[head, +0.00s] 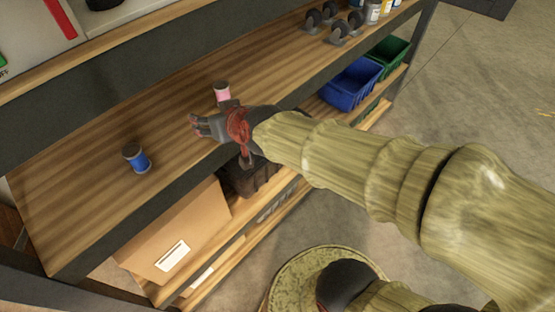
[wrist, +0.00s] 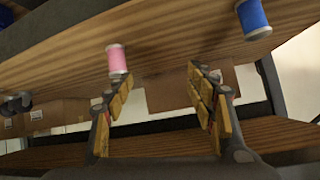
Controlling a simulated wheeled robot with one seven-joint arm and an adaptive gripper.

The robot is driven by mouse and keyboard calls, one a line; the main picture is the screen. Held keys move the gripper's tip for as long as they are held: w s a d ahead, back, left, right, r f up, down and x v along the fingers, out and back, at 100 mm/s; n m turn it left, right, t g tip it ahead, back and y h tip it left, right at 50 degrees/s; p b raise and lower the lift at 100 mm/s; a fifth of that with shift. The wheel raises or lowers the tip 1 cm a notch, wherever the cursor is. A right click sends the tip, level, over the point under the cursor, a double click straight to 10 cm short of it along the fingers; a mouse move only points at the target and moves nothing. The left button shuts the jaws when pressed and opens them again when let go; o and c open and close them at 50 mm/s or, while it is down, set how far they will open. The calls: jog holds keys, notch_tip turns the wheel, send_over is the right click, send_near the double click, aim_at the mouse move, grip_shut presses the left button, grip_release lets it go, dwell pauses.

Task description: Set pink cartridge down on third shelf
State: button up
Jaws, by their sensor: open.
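The pink cartridge (head: 222,91) stands upright on a wooden shelf (head: 75,185), just behind my gripper in the head view. It also shows in the wrist view (wrist: 116,60), beyond the left finger and apart from it as far as I can tell. My gripper (head: 203,127) is at the shelf's front edge. In the wrist view its two fingers (wrist: 158,98) are spread, with nothing between them. I cannot tell from these frames which shelf counts as the third.
A blue cartridge (head: 137,158) stands on the same shelf to the left. Casters (head: 340,32) stand at its far right. Below are a cardboard box (head: 180,225), a dark crate (head: 250,180), a blue bin (head: 350,85) and a green bin (head: 388,57). The shelf between the cartridges looks clear.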

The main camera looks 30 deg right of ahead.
jog(key=s+d+g+h, duration=0.1)
jog(key=s+d+g, duration=0.1)
jog(key=s, duration=0.8)
jog(key=s+d+g+h, duration=0.1)
jog(key=s+d+g, duration=0.2)
jog(key=s, duration=0.7)
jog(key=shift+s+d, duration=0.25)
jog(key=shift+d, duration=1)
jog(key=shift+f, duration=0.1)
notch_tip(320, 180, down, 16)
jog(key=b, duration=1.5)
jog(key=shift+b, duration=0.4)
